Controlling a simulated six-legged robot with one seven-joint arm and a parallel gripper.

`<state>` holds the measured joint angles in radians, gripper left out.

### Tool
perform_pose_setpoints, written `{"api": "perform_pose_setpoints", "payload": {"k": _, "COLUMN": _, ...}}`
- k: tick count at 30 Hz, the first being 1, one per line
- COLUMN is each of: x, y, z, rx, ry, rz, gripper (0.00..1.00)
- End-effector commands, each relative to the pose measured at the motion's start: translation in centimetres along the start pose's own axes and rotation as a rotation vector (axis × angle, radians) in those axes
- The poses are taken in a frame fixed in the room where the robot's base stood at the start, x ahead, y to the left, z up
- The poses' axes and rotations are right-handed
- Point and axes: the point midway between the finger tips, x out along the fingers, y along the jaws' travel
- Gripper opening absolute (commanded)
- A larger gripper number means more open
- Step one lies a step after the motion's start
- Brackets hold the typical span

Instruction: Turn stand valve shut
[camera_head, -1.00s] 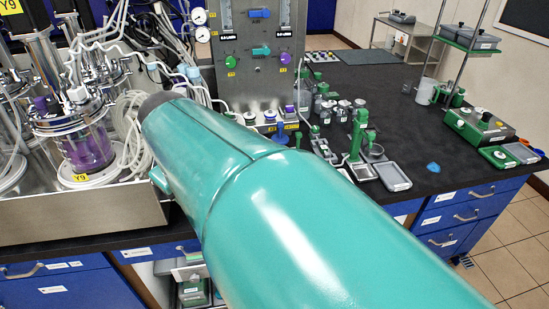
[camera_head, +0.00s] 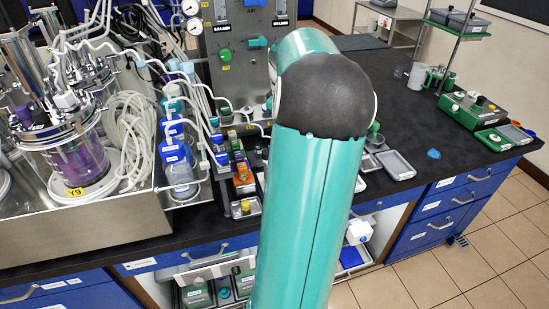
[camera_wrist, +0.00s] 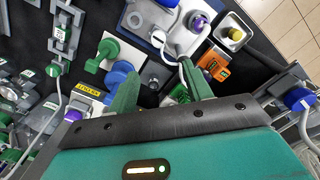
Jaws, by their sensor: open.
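In the wrist view, a blue knob (camera_wrist: 121,77) and a green lever-like knob (camera_wrist: 103,54) sit side by side left of my gripper (camera_wrist: 158,70). I cannot tell for sure which of them is the stand valve. A yellow label (camera_wrist: 86,91) is beside the blue knob. My gripper is open, with its two green fingers spread. The left finger is close to the blue knob and partly overlaps it; contact cannot be told. Nothing is visibly held between the fingers. In the head view my arm hides the gripper and these knobs.
In the head view, blue-capped bottles (camera_head: 175,152) and the panel (camera_head: 226,62) stand left of my arm. The bench right of the grey tray (camera_head: 396,165) is mostly clear.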

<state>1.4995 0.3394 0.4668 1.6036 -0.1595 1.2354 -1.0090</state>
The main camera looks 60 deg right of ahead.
Motion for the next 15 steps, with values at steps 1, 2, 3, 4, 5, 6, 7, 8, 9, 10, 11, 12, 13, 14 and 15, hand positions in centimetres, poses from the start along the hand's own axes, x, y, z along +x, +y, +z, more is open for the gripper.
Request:
{"api": "perform_pose_setpoints", "payload": {"k": 1, "x": 0.4, "y": 0.2, "z": 0.4, "rx": 0.003, "ry": -0.001, "rz": -0.004, "gripper": 0.5}}
{"api": "perform_pose_setpoints", "payload": {"k": 2, "x": 0.7, "y": 0.2, "z": 0.5, "rx": 0.003, "ry": -0.001, "rz": -0.004, "gripper": 0.5}}
{"api": "perform_pose_setpoints", "payload": {"k": 3, "x": 1.1, "y": 0.2, "z": 0.5, "rx": 0.003, "ry": -0.001, "rz": -0.004, "gripper": 0.5}}
{"api": "perform_pose_setpoints", "payload": {"k": 4, "x": 1.5, "y": 0.1, "z": 0.6, "rx": 0.003, "ry": -0.001, "rz": -0.005, "gripper": 0.5}}
{"api": "perform_pose_setpoints", "payload": {"k": 5, "x": 1.9, "y": 0.1, "z": 0.6, "rx": 0.003, "ry": -0.001, "rz": -0.005, "gripper": 0.5}}
{"api": "perform_pose_setpoints", "payload": {"k": 6, "x": 2.5, "y": 0.1, "z": 0.6, "rx": 0.003, "ry": -0.001, "rz": -0.005, "gripper": 0.5}}
{"api": "perform_pose_setpoints", "payload": {"k": 7, "x": 3.1, "y": 0.0, "z": 0.6, "rx": 0.002, "ry": -0.001, "rz": -0.006, "gripper": 0.5}}
{"api": "perform_pose_setpoints", "payload": {"k": 8, "x": 3.7, "y": 0.0, "z": 0.6, "rx": 0.001, "ry": -0.002, "rz": -0.006, "gripper": 0.5}}
{"api": "perform_pose_setpoints", "payload": {"k": 9, "x": 4.5, "y": 0.0, "z": 0.6, "rx": 0.001, "ry": -0.002, "rz": -0.006, "gripper": 0.5}}
{"api": "perform_pose_setpoints", "payload": {"k": 10, "x": 5.1, "y": 0.0, "z": 0.6, "rx": 0.001, "ry": -0.001, "rz": -0.007, "gripper": 0.5}}
{"api": "perform_pose_setpoints", "payload": {"k": 11, "x": 5.7, "y": 0.0, "z": 0.6, "rx": 0.001, "ry": -0.001, "rz": -0.006, "gripper": 0.5}}
{"api": "perform_pose_setpoints", "payload": {"k": 12, "x": 6.5, "y": 0.0, "z": 0.6, "rx": 0.001, "ry": -0.002, "rz": -0.006, "gripper": 0.5}}
{"api": "perform_pose_setpoints", "payload": {"k": 13, "x": 7.1, "y": 0.0, "z": 0.5, "rx": 0.001, "ry": -0.001, "rz": -0.005, "gripper": 0.5}}
{"api": "perform_pose_setpoints", "payload": {"k": 14, "x": 7.7, "y": -0.1, "z": 0.5, "rx": 0.0, "ry": -0.001, "rz": -0.006, "gripper": 0.5}}
{"api": "perform_pose_setpoints", "payload": {"k": 15, "x": 8.5, "y": -0.1, "z": 0.4, "rx": -0.001, "ry": 0.0, "rz": -0.006, "gripper": 0.5}}
